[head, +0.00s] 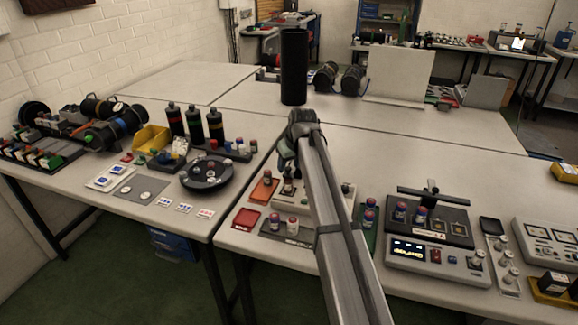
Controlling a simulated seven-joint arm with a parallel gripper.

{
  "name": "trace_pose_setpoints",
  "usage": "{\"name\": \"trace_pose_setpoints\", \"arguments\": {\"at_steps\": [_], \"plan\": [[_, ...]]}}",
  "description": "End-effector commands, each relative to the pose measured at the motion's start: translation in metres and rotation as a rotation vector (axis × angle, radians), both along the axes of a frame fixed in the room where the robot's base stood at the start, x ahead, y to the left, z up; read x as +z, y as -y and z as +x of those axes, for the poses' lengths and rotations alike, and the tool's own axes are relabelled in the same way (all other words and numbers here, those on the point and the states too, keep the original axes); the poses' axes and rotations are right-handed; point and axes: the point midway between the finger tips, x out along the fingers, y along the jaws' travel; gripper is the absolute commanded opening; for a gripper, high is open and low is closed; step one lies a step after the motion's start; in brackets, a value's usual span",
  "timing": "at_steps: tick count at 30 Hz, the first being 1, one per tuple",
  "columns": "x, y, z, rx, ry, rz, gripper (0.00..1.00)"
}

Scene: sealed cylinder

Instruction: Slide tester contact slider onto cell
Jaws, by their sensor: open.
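My arm reaches in from the lower right and bends down over the middle of the bench. My gripper (287,172) is small and dark here, above a pale device (317,212) that the arm partly hides. Its jaws look apart, with no object clearly held. What lies directly under the fingers is too small to make out. To the right, a tester (435,260) with a lit display stands in front of a black fixture (455,232). A black crossbar with an upright handle (432,193) spans this fixture. Small capped cells (420,215) stand on it. I cannot tell which part is the contact slider.
Two capped cells (292,224) stand left of my arm near a red tray (246,220). A round black turntable (207,173) and several dark bottles (194,124) are on the left bench. A tall black cylinder (293,65) shows behind my arm.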

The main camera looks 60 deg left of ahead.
Motion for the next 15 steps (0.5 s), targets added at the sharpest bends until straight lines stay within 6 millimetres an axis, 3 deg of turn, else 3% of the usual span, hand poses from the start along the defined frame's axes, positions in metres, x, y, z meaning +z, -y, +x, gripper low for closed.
{"name": "trace_pose_setpoints", "arguments": {"at_steps": [15], "plan": [[0.088, 0.037, 0.000, 0.000, 0.000, 0.001, 0.50]]}}
